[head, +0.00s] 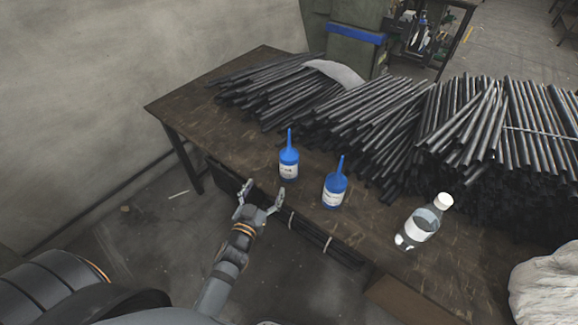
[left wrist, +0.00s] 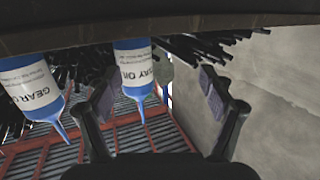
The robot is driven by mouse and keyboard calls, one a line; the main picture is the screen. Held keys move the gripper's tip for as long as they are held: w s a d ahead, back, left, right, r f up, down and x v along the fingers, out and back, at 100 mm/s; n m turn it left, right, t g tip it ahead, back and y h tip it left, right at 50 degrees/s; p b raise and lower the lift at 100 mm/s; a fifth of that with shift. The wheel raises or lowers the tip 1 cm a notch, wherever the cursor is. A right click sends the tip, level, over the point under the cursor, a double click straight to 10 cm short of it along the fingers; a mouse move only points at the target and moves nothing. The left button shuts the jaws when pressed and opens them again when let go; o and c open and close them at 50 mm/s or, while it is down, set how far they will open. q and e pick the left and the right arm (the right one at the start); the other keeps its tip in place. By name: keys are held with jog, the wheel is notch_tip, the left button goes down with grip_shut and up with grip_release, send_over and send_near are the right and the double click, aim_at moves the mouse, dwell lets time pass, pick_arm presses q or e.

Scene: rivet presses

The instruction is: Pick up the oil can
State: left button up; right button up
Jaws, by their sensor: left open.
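Two blue oil cans with pointed spouts and white labels stand upright on the table: a left can (head: 289,166) and a right can (head: 335,190). The left wrist view is upside down. It shows one can labelled "GEAR O..." (left wrist: 32,88) at the left and one whose label ends in "RY OIL" (left wrist: 134,68) nearer the middle. My left gripper (head: 263,192) is open and empty at the table's front edge, just short of the left can. In the wrist view its fingers (left wrist: 158,95) are spread, with the "RY OIL" can beyond them, nearer the left finger. My right gripper is out of view.
Piles of dark metal rods (head: 370,120) cover the back of the brown table (head: 190,100). A clear bottle with a white cap (head: 421,226) stands tilted-looking at the right, near a whitish bag (head: 545,285). The table's left front is bare.

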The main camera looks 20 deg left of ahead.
aim_at(285, 173)
pick_arm(q)
jog(key=d, duration=0.1)
jog(key=d+h, duration=0.1)
jog(key=d+m+t, duration=0.1)
jog(key=shift+s+r+h, duration=0.1)
jog(key=shift+r+h, duration=0.2)
jog(key=shift+h, duration=0.1)
jog(key=w, duration=0.5)
jog(key=shift+w+d, duration=0.2)
jog(key=shift+d, duration=0.05)
jog(key=w, duration=0.3)
jog(key=w+d, duration=0.1)
jog(key=w, duration=0.1)
jog(key=shift+w, duration=0.1)
jog(key=shift+a+r, duration=0.1)
jog(key=c, duration=1.5)
